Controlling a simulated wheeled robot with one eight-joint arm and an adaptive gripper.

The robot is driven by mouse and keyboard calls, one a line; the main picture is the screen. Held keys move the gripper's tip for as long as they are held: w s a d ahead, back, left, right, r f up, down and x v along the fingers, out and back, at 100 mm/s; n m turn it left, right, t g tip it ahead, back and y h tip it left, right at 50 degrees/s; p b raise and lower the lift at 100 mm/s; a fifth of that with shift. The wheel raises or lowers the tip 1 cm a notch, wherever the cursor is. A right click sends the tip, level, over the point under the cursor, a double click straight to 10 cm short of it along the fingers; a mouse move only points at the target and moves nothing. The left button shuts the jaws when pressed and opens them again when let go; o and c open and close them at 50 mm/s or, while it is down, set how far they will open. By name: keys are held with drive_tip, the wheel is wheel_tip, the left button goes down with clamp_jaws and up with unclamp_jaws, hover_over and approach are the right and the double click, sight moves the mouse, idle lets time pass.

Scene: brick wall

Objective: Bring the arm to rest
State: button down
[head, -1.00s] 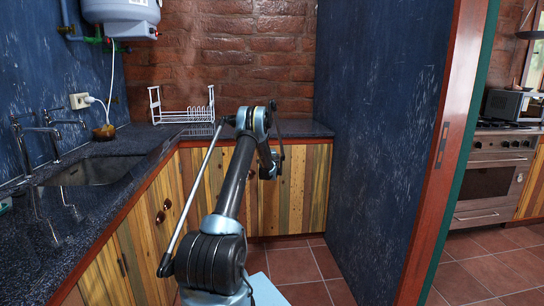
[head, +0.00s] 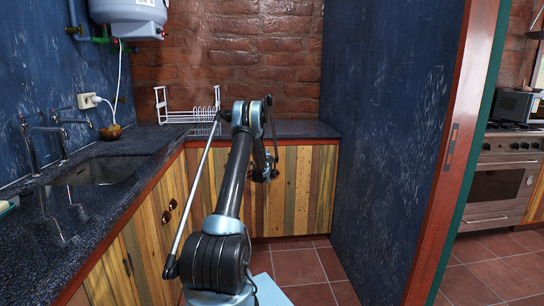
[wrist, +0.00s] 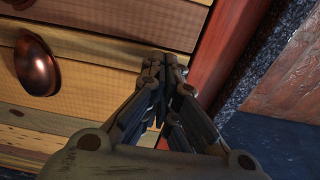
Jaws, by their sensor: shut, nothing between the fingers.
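My gripper (wrist: 168,65) shows in the wrist view with its fingers together and nothing between them. It is in front of the wooden cabinet fronts (wrist: 100,95), near the red-brown counter edge (wrist: 215,50). In the head view my arm rises from the bottom middle and bends at its top, in front of the far cabinets (head: 300,190). The gripper itself is hard to make out there, mostly behind the arm.
A dark counter (head: 110,205) with a sink (head: 100,170) runs along the left. A white dish rack (head: 188,110) stands at the back. A blue wall (head: 390,130) closes the right side. Tiled floor (head: 300,265) shows between. A round copper knob (wrist: 37,62) sticks out near my gripper.

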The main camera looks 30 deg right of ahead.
drive_tip(key=shift+w+a, duration=0.1)
drive_tip(key=shift+a, duration=1.3)
